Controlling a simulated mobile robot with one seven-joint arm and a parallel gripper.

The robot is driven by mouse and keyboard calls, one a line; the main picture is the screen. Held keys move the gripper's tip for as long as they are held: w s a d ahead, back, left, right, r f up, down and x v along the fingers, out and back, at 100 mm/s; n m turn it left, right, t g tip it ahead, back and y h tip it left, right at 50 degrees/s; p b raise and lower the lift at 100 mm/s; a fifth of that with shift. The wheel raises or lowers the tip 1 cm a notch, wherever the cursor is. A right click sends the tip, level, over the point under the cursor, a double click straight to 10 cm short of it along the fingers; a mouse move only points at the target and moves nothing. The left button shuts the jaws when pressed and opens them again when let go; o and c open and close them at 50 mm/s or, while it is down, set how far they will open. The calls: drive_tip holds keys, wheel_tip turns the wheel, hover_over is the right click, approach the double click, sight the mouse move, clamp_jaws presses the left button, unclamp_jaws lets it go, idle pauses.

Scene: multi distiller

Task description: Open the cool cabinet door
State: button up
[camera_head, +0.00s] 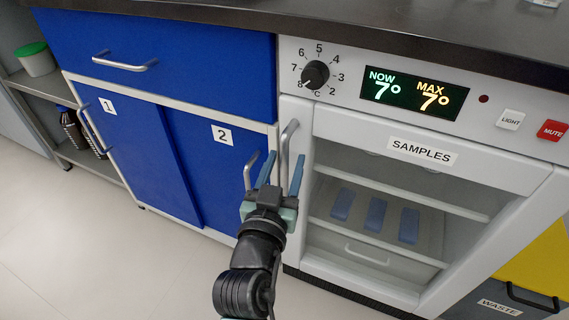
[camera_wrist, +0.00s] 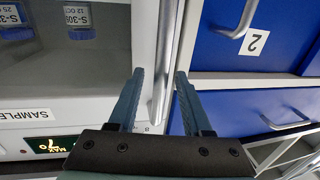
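The white cool cabinet (camera_head: 312,200) has a glass door (camera_head: 380,185) labelled SAMPLES, which looks closed. Its silver vertical bar handle (camera_head: 289,133) is on the door's left edge. My gripper (camera_head: 285,156) is in front of the handle with its two blue fingers apart. In the wrist view the handle (camera_wrist: 167,60) runs between the open fingers of my gripper (camera_wrist: 160,74), with a gap on each side. I cannot tell how deep the handle sits between them. The handle's lower part is hidden by the gripper in the head view.
Blue door 2 (camera_head: 210,160), with its own silver handle (camera_head: 250,172), lies close left of my gripper. A blue drawer (camera_head: 170,50) is above it. The control panel (camera_head: 415,90) reads 7 degrees. A yellow-topped waste unit (camera_head: 545,260) is at right. The floor at left is clear.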

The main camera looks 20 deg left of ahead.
clamp_jaws()
idle(1.3)
